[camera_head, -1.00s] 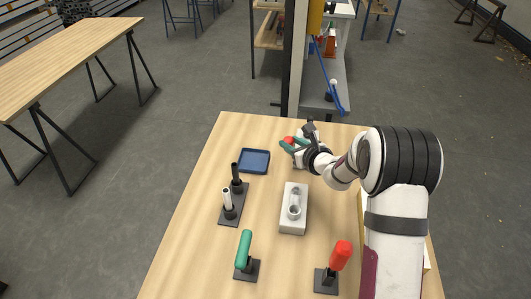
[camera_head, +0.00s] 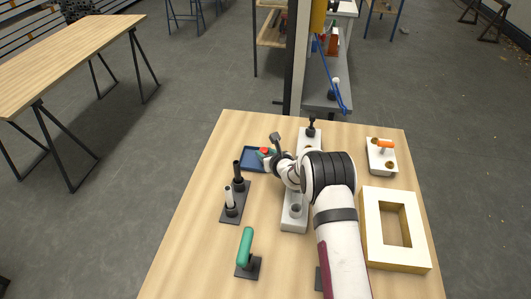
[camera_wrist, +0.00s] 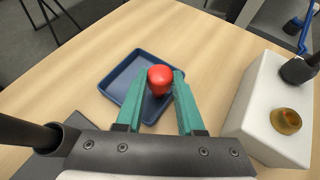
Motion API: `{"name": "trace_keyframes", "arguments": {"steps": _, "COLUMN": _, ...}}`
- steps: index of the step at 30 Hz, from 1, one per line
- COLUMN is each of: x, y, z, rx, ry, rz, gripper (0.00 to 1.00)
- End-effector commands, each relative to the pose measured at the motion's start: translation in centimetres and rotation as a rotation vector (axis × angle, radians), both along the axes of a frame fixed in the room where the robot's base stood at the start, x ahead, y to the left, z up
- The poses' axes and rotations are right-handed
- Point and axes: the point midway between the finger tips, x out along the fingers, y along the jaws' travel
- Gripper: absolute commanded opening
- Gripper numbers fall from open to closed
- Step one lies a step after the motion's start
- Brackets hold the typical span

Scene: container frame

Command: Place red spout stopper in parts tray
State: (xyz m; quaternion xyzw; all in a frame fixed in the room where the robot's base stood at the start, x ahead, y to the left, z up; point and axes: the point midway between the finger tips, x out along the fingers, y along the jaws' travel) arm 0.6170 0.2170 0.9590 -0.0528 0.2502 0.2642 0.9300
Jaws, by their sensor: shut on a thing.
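The red spout stopper (camera_wrist: 160,78) is held between the green fingers of my gripper (camera_wrist: 158,90) in the wrist view. In the head view the red stopper (camera_head: 265,151) shows at the tip of my gripper (camera_head: 266,154), over the right part of the blue parts tray (camera_head: 247,166). The wrist view shows the tray (camera_wrist: 112,83) behind and below the stopper, with the part of it I can see empty. I cannot tell the stopper's exact height above the tray.
A white block (camera_wrist: 262,110) with a brass ring stands right of my gripper. A dark stand (camera_head: 232,211) with two upright posts is below the tray. A green-handled tool (camera_head: 246,246), a wooden frame (camera_head: 378,237) and a white block with an orange part (camera_head: 381,159) are also on the table.

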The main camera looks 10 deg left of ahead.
Motion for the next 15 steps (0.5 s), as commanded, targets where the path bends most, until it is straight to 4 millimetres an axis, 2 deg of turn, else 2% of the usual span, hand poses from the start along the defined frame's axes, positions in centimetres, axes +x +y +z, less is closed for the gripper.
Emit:
{"name": "trace_keyframes", "arguments": {"steps": 6, "x": -0.02, "y": -0.01, "z": -0.22, "rx": -0.001, "ry": 0.001, "rz": 0.000, "gripper": 0.00}}
{"name": "trace_keyframes", "arguments": {"steps": 7, "x": -0.01, "y": -0.02, "z": -0.26, "rx": -0.001, "ry": 0.001, "rz": 0.000, "gripper": 0.39}}
{"name": "trace_keyframes", "arguments": {"steps": 12, "x": -0.01, "y": -0.02, "z": -0.22, "rx": 0.000, "ry": 0.000, "rz": 0.000, "gripper": 0.67}}
{"name": "trace_keyframes", "arguments": {"steps": 15, "x": -0.01, "y": -0.02, "z": -0.21, "rx": 0.000, "ry": 0.000, "rz": 0.000, "gripper": 0.67}}
